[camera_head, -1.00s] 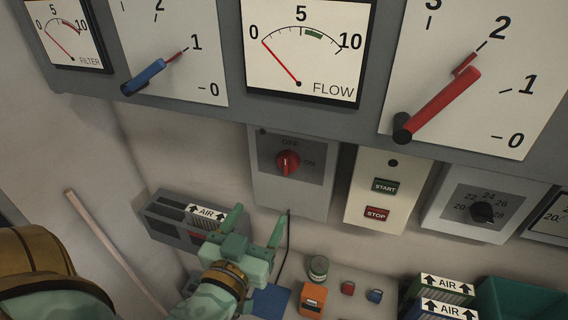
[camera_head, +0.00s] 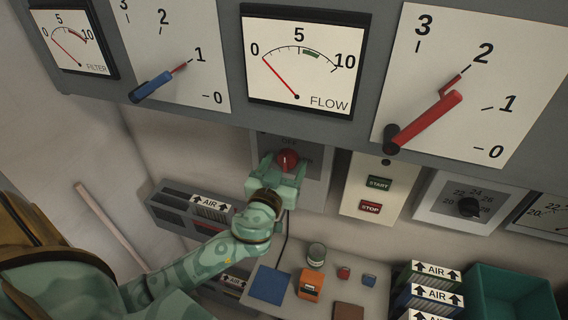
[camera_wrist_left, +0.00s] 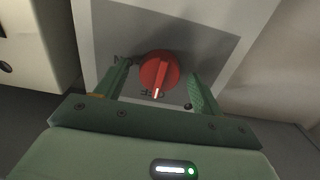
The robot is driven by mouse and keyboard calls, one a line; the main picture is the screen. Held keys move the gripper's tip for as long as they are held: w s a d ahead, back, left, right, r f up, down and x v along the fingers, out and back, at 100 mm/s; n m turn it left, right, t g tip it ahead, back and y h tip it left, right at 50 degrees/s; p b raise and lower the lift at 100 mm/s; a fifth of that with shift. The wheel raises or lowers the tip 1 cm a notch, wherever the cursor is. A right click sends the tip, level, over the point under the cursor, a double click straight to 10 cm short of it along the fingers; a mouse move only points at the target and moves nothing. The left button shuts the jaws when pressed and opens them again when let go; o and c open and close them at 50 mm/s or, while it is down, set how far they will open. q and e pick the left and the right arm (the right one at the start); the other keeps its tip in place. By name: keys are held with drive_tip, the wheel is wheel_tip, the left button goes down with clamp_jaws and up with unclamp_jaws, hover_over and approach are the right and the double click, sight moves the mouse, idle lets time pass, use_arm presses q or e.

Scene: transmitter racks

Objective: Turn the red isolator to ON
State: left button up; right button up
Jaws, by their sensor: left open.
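The red isolator knob (camera_head: 288,158) sits on a grey box (camera_head: 319,185) below the FLOW gauge. In the left wrist view the knob (camera_wrist_left: 160,70) has its white mark towards the OFF lettering, which appears upside down there. My left gripper (camera_head: 286,162) is open in front of the box, its fingers on either side of the knob. In the left wrist view the fingers (camera_wrist_left: 159,74) flank the knob with a small gap on each side. In the head view the gripper hides the lower part of the box. My right gripper is not in view.
Gauges and long levers, one red (camera_head: 425,122), hang above. Below is a shelf (camera_head: 330,275) with small items, beside AIR boxes and a green bin (camera_head: 512,290).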

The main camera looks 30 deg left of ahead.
use_arm(q)
drive_tip(key=c, duration=1)
drive_tip(key=shift+m, duration=0.3)
drive_tip(key=m, duration=0.3)
drive_tip(key=shift+m, duration=0.3)
drive_tip(key=m, duration=0.4)
drive_tip(key=shift+m, duration=0.3)
drive_tip(key=m+p, duration=0.1)
drive_tip(key=m, duration=0.3)
drive_tip(key=m+p, duration=0.1)
drive_tip(key=m, duration=0.4)
